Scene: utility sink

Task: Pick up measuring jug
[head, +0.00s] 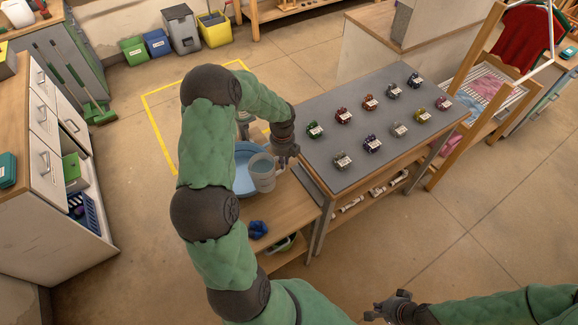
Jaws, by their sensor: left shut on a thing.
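The measuring jug (262,175) is a translucent grey cup at the right side of a light blue basin (243,154), at the left end of the wooden bench. My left gripper (280,158) reaches down from above and is shut on the jug at its right upper side. The finger contact is small and partly hidden by the wrist. The jug looks roughly upright; whether its base touches anything is unclear. My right gripper (378,311) is low in the picture, over the floor and away from the jug; its finger opening is too small to judge.
A grey-topped table (380,118) with several small labelled coloured items stands right of the jug. A dark blue object (258,229) lies on the wooden bench (290,205). Bins stand at the back, and a drawer cabinet (45,160) at left. Open floor lies in front.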

